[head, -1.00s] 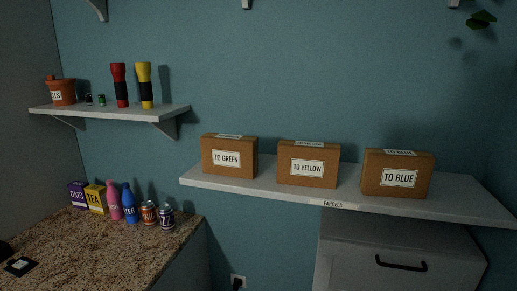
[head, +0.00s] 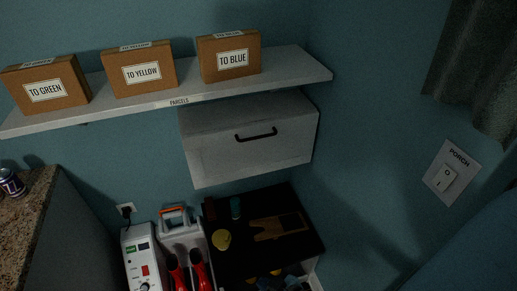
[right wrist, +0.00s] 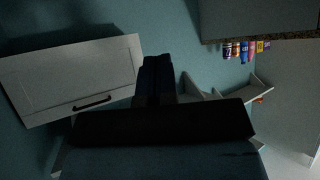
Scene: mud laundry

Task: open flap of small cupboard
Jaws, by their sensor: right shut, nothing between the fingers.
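The small cupboard is a grey-white box on the wall under the parcel shelf. Its flap (head: 240,155) is shut in the head view, with a black bar handle (head: 256,135) near the upper middle. In the right wrist view the flap (right wrist: 65,80) appears tilted at left, with its handle (right wrist: 92,102) towards the lower edge. My right gripper (right wrist: 157,65) shows there as a dark shape, shut and empty. It appears to the right of the flap, apart from the handle in the picture. I cannot clearly make it out in the head view. My left gripper is not in view.
The parcel shelf (head: 290,68) juts out above the cupboard and carries labelled boxes, including TO BLUE (head: 229,57). Below are a black surface (head: 285,210) with small items and a white control-panel unit (head: 140,260).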

